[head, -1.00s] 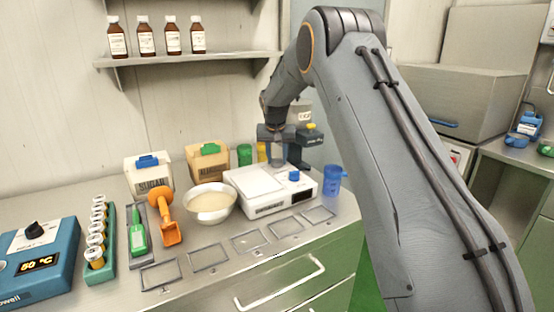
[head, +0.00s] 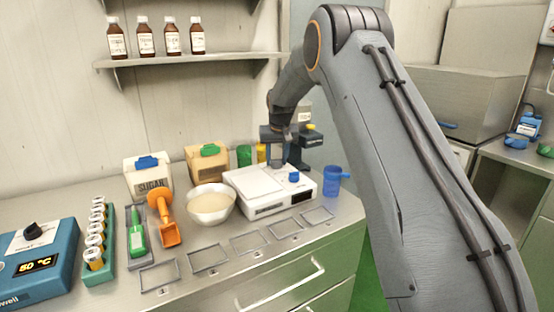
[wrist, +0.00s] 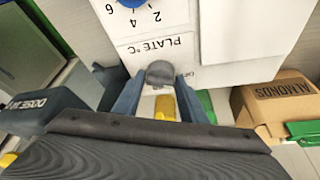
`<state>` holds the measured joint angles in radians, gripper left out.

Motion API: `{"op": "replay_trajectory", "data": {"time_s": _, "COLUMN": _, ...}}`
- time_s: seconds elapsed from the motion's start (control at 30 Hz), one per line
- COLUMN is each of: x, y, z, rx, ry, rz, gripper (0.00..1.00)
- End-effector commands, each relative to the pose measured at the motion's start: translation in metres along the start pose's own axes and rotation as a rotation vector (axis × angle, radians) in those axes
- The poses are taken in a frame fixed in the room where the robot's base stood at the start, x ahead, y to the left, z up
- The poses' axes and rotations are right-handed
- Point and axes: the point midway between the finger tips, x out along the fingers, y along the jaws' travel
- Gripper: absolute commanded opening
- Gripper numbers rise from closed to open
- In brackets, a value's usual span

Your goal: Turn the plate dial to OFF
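The plate dial is the blue knob (head: 294,177) on top of the white hot-plate unit (head: 262,208), at its right. In the wrist view the blue knob (wrist: 132,3) is cut by the top edge. The numbers 6, 4 and 2 and the words PLATE °C show upside down beside it. Where its pointer stands I cannot tell clearly. My gripper (head: 285,153) is above the unit's back part, behind the dial. In the wrist view my gripper (wrist: 158,92) has its two fingers apart, clear of the knob. A grey rounded piece shows between them; I cannot tell what it is.
A dark blue device (wrist: 45,108) stands close beside my gripper.

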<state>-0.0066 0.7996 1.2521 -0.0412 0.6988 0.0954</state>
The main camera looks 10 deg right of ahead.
Motion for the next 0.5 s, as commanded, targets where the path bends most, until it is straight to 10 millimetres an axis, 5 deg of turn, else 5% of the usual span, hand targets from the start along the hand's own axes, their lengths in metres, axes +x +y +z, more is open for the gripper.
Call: {"op": "replay_trajectory", "data": {"time_s": 0.5, "x": -0.010, "y": 0.000, "z": -0.001, "rx": 0.001, "ry": 0.002, "rz": 0.000, "gripper": 0.53}}
